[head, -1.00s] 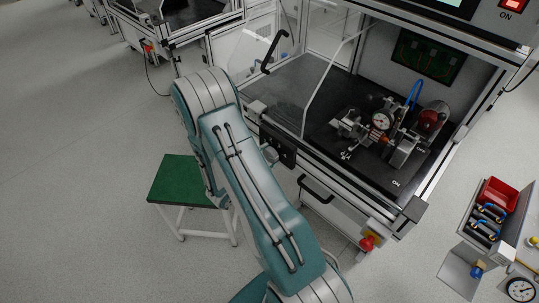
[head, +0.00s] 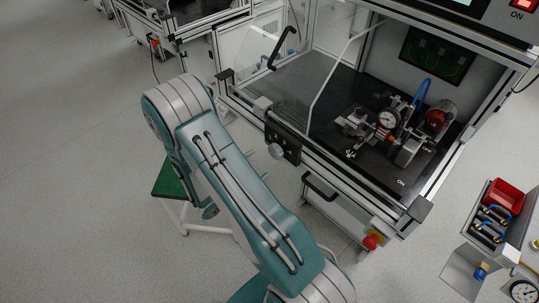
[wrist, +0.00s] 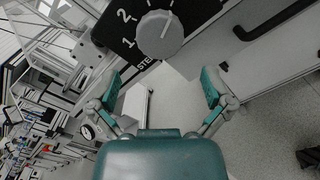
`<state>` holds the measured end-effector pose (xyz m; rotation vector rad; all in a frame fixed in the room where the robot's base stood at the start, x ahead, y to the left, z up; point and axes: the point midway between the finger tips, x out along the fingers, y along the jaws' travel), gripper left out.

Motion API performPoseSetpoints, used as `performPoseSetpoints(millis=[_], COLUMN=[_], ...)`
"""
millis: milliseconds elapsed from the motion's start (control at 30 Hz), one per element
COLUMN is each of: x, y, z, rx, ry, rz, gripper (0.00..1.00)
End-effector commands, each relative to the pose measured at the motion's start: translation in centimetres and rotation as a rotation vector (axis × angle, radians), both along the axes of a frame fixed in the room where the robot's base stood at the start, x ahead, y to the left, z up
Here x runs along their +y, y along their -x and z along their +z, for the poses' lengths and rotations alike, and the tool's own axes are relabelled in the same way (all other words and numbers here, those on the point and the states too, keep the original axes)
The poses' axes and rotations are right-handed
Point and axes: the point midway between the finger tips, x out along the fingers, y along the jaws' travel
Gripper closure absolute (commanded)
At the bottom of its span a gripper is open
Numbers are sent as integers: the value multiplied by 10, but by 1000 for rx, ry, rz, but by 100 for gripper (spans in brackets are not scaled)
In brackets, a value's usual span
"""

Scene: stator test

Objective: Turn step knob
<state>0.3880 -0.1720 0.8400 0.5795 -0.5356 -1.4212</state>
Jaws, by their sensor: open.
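The step knob (wrist: 159,34) is a round grey dial on a black panel (wrist: 190,14), seen at the top middle of the wrist view. White numbers 1 and 2 are printed to its left, and partly visible lettering is below it. In the head view the knob (head: 276,151) sits on the black panel (head: 291,147) at the front of the test station. My gripper (wrist: 161,88) is open and empty, its two teal fingers spread wide. The knob lies beyond the fingertips, roughly centred between them and apart from them.
A black handle (wrist: 270,22) is right of the knob in the wrist view. A green-topped stool (head: 172,180) stands beside my arm. A red emergency button (head: 371,242) is at the station's lower front corner. Open floor lies to the left.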

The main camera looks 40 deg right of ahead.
Motion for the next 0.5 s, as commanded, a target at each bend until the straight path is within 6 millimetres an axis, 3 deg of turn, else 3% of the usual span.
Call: performPoseSetpoints(millis=[200,500], x=[38,53], y=[2,4], z=[-1,-1], rx=[0,0], ry=[0,0], rz=[4,0], gripper=[0,0])
